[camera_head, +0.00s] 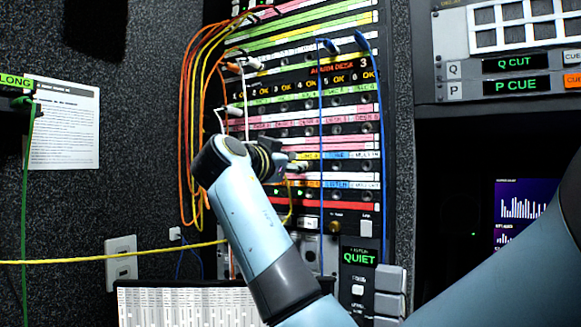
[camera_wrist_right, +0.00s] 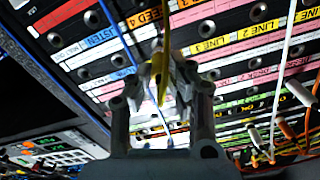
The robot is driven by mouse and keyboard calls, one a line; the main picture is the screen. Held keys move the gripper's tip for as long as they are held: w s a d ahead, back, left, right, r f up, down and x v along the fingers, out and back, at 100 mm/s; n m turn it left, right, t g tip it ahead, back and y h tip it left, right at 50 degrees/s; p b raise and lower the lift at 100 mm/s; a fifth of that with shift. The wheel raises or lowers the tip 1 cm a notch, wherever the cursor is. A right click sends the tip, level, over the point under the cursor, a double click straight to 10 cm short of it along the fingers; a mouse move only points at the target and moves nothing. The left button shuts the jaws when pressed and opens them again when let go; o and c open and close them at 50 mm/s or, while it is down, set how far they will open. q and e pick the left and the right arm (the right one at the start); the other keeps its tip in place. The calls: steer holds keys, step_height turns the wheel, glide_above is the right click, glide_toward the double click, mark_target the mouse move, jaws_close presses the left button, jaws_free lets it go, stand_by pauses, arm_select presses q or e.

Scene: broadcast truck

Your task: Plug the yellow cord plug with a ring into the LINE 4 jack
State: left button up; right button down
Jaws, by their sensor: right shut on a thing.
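My right gripper (camera_head: 292,166) is shut at the patch panel and largely hidden behind its own wrist in the head view. In the right wrist view my right gripper (camera_wrist_right: 162,72) has a yellow cord (camera_wrist_right: 162,88) between its fingers. The cord's plug and ring are mostly hidden by the fingers, and I cannot tell whether the tip is in a jack. The yellow cord (camera_head: 150,253) runs in from the left and up to the gripper. A yellow line label (camera_head: 306,156) sits beside the gripper; its number is hard to read. The LINE 4 jack cannot be singled out. My left gripper is not in view.
Orange and yellow cords (camera_head: 190,110) loop down the panel's left side. White-corded plugs (camera_head: 234,110) sit at the panel's left. A blue cord (camera_head: 320,120) hangs just right of the gripper, another (camera_head: 379,150) farther right. A green cord (camera_head: 26,190) hangs at far left.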

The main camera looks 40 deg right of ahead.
steer(key=shift+w+d, duration=0.15)
steer(key=shift+d, duration=0.35)
steer(key=shift+w+d+b, duration=0.1)
steer(key=shift+d+b, duration=0.2)
steer(key=shift+b, duration=0.05)
steer(key=c, duration=1.2)
jaws_free()
steer(key=shift+o, duration=0.2)
steer(key=shift+a, duration=0.2)
steer(key=v, duration=0.7)
